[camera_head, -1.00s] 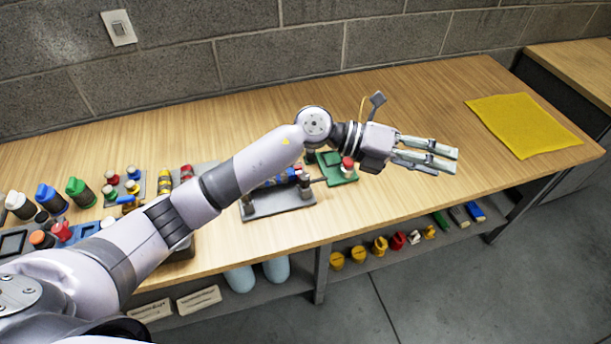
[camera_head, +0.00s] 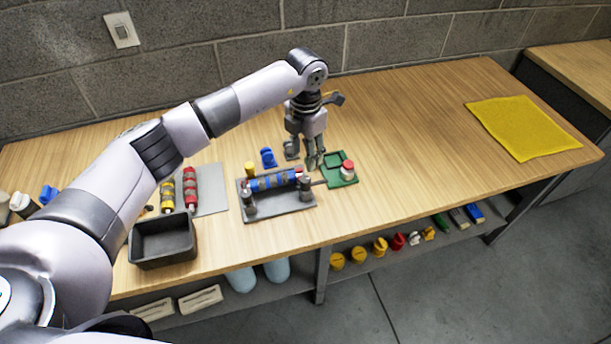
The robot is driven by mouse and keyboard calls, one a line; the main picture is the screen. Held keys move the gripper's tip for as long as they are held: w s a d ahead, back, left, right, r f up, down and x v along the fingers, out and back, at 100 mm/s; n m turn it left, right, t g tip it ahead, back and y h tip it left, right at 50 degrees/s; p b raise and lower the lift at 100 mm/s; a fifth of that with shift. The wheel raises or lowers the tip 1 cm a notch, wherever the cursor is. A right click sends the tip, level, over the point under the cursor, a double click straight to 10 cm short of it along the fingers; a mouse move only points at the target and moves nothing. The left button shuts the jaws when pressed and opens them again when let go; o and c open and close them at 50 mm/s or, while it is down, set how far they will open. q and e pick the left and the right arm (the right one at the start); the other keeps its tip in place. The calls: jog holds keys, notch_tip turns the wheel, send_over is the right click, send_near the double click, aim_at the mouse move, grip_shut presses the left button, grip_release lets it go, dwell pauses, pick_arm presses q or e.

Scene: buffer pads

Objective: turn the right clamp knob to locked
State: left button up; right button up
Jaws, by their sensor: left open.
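A grey fixture plate (camera_head: 283,206) lies on the workbench and carries a blue cylinder with darker bands (camera_head: 261,184). A dark post, which looks like the right clamp knob (camera_head: 305,188), stands at the cylinder's right end, with a short rod to its right. A similar post, likely the left clamp knob (camera_head: 250,204), stands at the left front. I cannot tell the right knob's lock setting. My left gripper (camera_head: 303,160) points down, open and empty, behind the fixture's right end, apart from the knob. My right gripper is not in view.
A black bin (camera_head: 163,248) and red roller (camera_head: 190,188) are left. A yellow cloth (camera_head: 525,127) lies right; the bench between is clear.

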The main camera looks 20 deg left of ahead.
aim_at(306, 179)
pick_arm(q)
notch_tip(306, 179, down, 11)
jog(key=shift+r+p, duration=0.2)
jog(key=shift+p, duration=0.7)
jog(key=shift+c, duration=0.6)
grip_shut()
